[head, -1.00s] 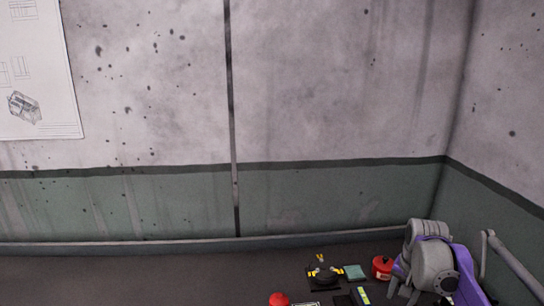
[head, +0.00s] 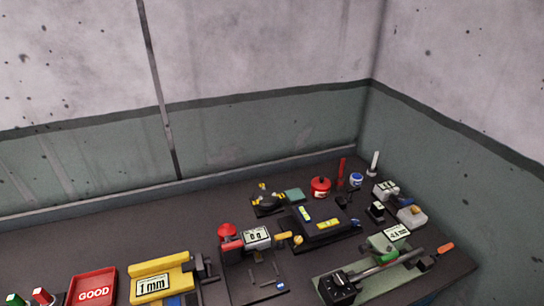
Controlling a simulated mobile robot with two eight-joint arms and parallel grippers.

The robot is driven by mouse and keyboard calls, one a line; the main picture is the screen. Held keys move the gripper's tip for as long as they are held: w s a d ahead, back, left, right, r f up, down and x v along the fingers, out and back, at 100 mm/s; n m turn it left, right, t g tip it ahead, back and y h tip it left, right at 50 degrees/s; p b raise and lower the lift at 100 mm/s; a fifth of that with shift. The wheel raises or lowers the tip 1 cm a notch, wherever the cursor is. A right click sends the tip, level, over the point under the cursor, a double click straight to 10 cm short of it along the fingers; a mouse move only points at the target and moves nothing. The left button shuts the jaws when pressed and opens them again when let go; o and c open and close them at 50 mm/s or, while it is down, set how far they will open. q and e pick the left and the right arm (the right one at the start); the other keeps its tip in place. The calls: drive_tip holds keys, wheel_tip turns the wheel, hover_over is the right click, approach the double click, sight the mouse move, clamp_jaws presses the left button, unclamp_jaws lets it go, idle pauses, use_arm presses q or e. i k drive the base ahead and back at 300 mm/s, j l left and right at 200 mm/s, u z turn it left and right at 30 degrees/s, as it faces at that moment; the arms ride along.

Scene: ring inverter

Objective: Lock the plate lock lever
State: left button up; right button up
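I cannot tell for sure which part is the plate lock lever. A dark fixture with yellow labels (head: 345,236) lies on the bench, with a small yellow-orange knob (head: 298,240) at its left. To its left stands a red-topped device (head: 230,245) with a "0 g" display. At the right, a green-based machine (head: 330,262) carries a long grey bar and a display, and an orange handle (head: 445,248) lies near its right end. Neither gripper shows in the head view now.
The dark bench (head: 200,215) stands in a wall corner. A yellow "1 mm" device (head: 165,268) and a red "GOOD" tray (head: 92,288) are at front left. A red pot (head: 320,187), a blue-white jar (head: 356,180) and a green pad (head: 294,195) stand further back.

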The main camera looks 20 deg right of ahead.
sight(351, 195)
drive_tip(key=z, duration=1.25)
drive_tip(key=j+u, duration=0.1)
drive_tip(key=u, duration=0.3)
